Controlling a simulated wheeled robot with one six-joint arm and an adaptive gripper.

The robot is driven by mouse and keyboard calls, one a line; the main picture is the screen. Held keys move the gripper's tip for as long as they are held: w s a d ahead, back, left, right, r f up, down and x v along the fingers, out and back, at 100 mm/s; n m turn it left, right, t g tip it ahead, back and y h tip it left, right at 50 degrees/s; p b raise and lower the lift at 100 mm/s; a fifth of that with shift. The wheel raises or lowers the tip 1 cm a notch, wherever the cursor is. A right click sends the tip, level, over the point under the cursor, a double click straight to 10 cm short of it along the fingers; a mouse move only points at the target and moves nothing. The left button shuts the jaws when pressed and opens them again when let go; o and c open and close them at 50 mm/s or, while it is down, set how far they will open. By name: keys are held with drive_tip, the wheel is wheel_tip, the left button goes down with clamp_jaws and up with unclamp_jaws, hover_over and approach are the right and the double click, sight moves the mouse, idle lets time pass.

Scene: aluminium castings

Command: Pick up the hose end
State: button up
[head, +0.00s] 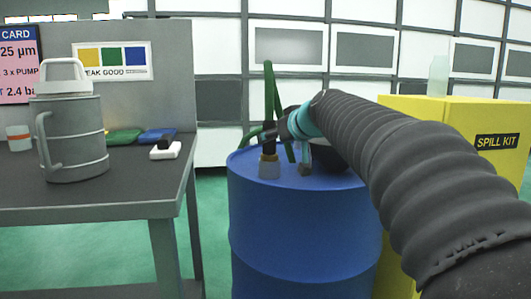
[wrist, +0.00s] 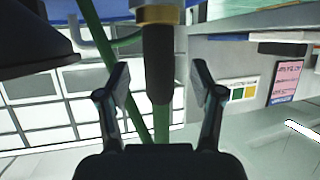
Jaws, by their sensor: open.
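The hose end shows in the wrist view as an upright dark cylinder (wrist: 158,62) with a brass collar (wrist: 158,15). In the head view its dark grip (head: 269,138) stands above a brass-coloured fitting on top of the blue drum (head: 300,225). My gripper (wrist: 160,82) is open, with one finger on each side of the dark cylinder and a visible gap on both sides. In the head view my gripper (head: 284,128) is beside the hose end, small and partly hidden by my arm. A green hose (head: 269,90) loops up behind it.
A grey table (head: 100,205) at left holds a grey lidded jug (head: 72,135) and small coloured items. A yellow spill kit box (head: 455,110) stands at right, partly behind my arm. Green floor shows between table and drum.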

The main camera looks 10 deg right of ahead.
drive_tip(key=x, duration=0.4)
drive_tip(key=shift+w+f, duration=0.15)
drive_tip(key=shift+w, duration=0.15)
clamp_jaws()
